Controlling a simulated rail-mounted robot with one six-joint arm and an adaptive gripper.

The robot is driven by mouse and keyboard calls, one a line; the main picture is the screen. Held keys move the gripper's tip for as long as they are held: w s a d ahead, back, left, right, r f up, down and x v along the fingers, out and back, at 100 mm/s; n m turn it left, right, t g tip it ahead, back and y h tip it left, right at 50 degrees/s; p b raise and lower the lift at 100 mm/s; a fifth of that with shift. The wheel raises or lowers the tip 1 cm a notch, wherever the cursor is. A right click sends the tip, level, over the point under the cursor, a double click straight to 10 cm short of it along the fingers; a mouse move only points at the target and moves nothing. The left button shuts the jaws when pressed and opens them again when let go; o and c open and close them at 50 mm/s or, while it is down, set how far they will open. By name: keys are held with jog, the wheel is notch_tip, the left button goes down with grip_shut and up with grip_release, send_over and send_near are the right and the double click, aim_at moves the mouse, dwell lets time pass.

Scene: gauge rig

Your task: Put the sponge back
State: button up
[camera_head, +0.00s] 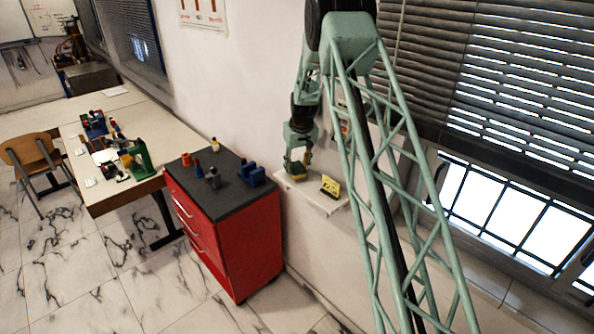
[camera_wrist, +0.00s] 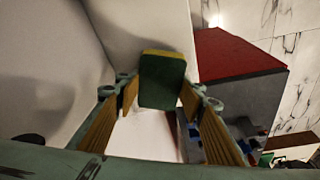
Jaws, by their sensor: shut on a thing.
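My gripper (camera_head: 297,165) is at the small white wall shelf (camera_head: 316,199), over its left part. In the wrist view my gripper (camera_wrist: 160,96) has its yellow-padded fingers on both sides of a green sponge (camera_wrist: 162,84) with a yellow layer along its top edge, and is shut on it. In the head view the sponge (camera_head: 298,177) shows only as a small yellowish patch under the fingers. I cannot tell whether it touches the shelf. A yellow and black sign (camera_head: 330,187) stands on the shelf, right of my gripper.
A red drawer cabinet (camera_head: 250,240) with a dark top stands left of the shelf. Blue blocks (camera_head: 251,174), a grey item (camera_head: 212,178) and small orange pieces are on it. A cluttered table (camera_head: 150,133) is farther left. Window blinds are at right.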

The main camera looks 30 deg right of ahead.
jog(key=shift+f, duration=0.8)
jog(key=o, duration=0.8)
jog(key=shift+r, duration=0.1)
jog(key=shift+b+v, duration=0.7)
jog(key=shift+v, duration=5.2)
